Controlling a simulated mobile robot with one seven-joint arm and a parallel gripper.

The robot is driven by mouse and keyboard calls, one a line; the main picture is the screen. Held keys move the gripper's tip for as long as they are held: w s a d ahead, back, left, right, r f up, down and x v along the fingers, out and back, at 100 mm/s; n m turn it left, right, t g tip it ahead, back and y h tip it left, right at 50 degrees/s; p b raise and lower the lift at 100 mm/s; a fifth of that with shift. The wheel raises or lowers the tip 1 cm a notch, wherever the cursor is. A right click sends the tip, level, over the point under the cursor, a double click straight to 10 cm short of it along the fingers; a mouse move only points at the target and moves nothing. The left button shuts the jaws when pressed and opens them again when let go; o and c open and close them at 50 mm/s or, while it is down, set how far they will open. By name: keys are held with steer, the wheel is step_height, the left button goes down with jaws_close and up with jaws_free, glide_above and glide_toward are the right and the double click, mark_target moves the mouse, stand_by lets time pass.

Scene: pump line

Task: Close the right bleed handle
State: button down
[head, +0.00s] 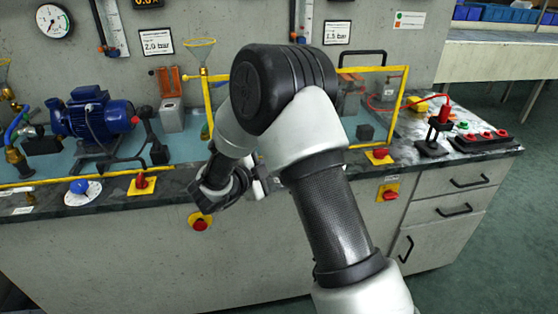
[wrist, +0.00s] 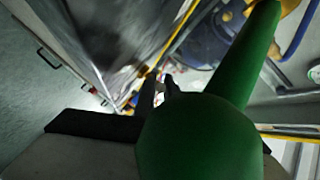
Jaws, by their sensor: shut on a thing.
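The right bleed handle is a green lever that fills much of the wrist view (wrist: 205,130). Its rounded end is close to the camera and its shaft slants to the upper right, towards a yellow part. In the head view a small green piece (head: 205,131) shows beside the yellow pipe, left of my arm. My gripper (wrist: 160,92) shows as two dark fingers partly behind the green lever, shut on it. The contact itself is hidden. In the head view my wrist is low, in front of the bench edge, and the fingertips cannot be made out.
A blue pump (head: 95,118) stands on the bench at the left. Red knobs on yellow plates (head: 142,184) line the bench front. A yellow funnel (head: 200,45) stands above the pipework. A black stand (head: 436,138) and red buttons (head: 487,136) are at the right end.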

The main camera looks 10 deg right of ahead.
steer(key=c, duration=2.1)
jaws_free()
steer(key=p+v, duration=0.3)
steer(key=v, duration=1.4)
steer(key=shift+s+a, duration=0.15)
steer(key=shift+r, duration=0.1)
